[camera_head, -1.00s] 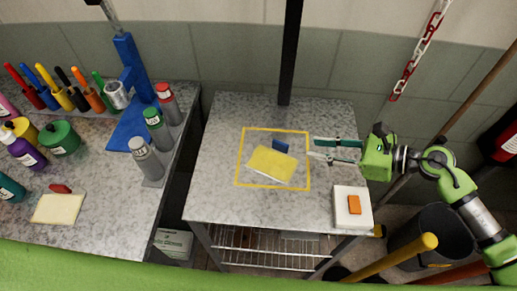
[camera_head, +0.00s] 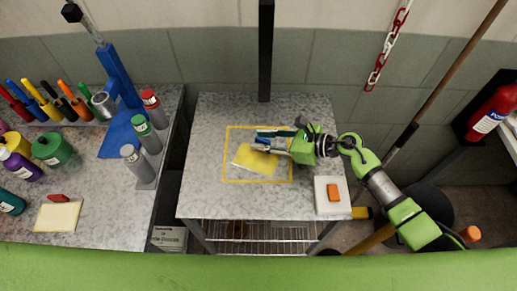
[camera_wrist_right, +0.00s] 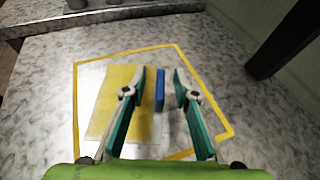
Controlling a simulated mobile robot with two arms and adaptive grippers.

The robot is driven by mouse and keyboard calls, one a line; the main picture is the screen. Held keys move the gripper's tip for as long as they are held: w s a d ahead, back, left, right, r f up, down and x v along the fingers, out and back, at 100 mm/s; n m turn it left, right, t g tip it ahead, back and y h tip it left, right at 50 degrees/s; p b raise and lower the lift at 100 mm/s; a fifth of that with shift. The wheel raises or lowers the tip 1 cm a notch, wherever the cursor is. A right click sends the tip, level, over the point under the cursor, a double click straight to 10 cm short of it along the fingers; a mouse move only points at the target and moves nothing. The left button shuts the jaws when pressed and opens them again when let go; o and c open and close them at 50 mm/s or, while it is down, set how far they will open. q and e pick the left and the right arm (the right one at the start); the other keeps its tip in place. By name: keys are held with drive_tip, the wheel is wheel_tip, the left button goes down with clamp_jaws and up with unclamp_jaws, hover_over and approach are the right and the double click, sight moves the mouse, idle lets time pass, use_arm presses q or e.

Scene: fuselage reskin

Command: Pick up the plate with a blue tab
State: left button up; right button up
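The yellow plate (camera_head: 254,161) with a blue tab (camera_head: 263,141) lies inside a yellow outlined square on the grey table. In the right wrist view the yellow plate (camera_wrist_right: 116,100) is on the left and the blue tab (camera_wrist_right: 160,90) stands upright at its right edge. My right gripper (camera_head: 259,141) is over the tab. In the wrist view its two fingers (camera_wrist_right: 160,85) are apart, with the tab between them and a gap visible on both sides. My left gripper does not show.
A white block with an orange tab (camera_head: 333,194) sits at the table's front right corner. A black post (camera_head: 266,50) rises behind the table. A bench on the left holds bottles, cans (camera_head: 151,107), markers and a cream plate with a red tab (camera_head: 58,217).

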drive_tip(key=shift+a, duration=0.15)
clamp_jaws()
